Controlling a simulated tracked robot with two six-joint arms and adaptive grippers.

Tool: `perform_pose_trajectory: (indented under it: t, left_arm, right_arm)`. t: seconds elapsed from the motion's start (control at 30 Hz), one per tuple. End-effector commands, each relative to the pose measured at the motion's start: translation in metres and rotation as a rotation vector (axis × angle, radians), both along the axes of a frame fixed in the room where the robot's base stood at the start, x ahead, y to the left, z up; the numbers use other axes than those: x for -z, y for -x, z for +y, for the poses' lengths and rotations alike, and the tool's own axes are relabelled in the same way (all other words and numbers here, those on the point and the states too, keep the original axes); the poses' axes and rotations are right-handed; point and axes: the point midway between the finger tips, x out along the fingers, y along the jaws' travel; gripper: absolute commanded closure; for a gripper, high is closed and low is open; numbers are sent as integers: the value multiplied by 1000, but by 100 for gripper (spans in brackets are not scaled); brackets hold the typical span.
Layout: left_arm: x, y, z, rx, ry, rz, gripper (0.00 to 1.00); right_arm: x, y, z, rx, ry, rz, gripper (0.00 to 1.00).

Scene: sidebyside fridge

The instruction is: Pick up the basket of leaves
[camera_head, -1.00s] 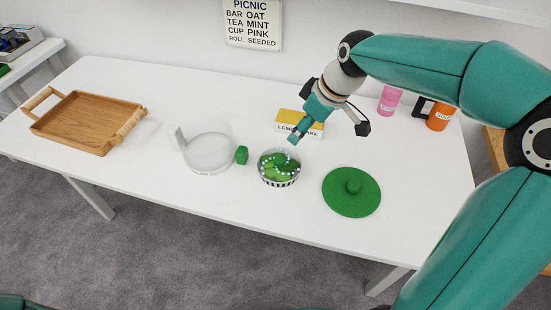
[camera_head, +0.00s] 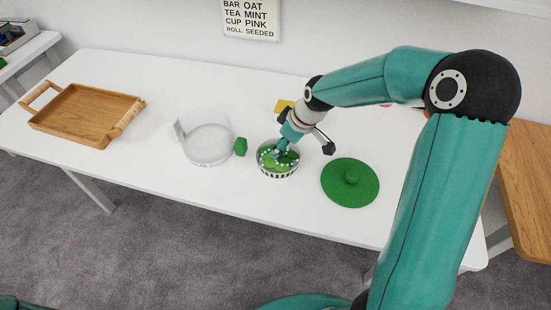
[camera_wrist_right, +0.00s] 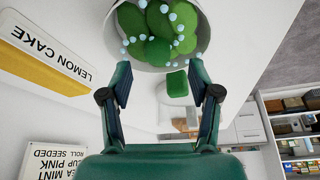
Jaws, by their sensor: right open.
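The basket of leaves (camera_head: 277,174) is a small round bowl with black and white stripes, standing on the white table. It holds green leaves (camera_head: 283,161) with pale blue beads around them. My right gripper (camera_head: 280,150) is over the basket's back part, close to the leaves; whether it touches cannot be told. In the right wrist view its two fingers (camera_wrist_right: 162,85) are apart with nothing held between them. The basket (camera_wrist_right: 113,42) shows at the top of that view, just beyond the fingertips. My left gripper is not in view.
A wooden tray (camera_head: 85,115) is far left. A yellow and white lemon cake box (camera_wrist_right: 45,55) stands behind the basket, near my gripper.

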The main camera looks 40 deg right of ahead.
Motion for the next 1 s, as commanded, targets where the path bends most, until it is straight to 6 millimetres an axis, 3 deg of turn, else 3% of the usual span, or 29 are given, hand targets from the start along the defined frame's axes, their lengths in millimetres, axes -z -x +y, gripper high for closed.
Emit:
perform_pose_trajectory:
  t: [0.2, 0.5, 0.87, 1.0]
  left_arm:
    - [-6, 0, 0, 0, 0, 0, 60]
    - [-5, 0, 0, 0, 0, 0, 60]
    - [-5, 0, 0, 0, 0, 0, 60]
    - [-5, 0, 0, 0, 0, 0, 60]
  right_arm:
    - [28, -8, 1, 0, -1, 4, 38]
    - [33, -11, 1, 1, 0, 0, 38]
    - [34, -10, 2, 0, -1, 3, 96]
    - [34, -10, 2, 0, -1, 4, 100]
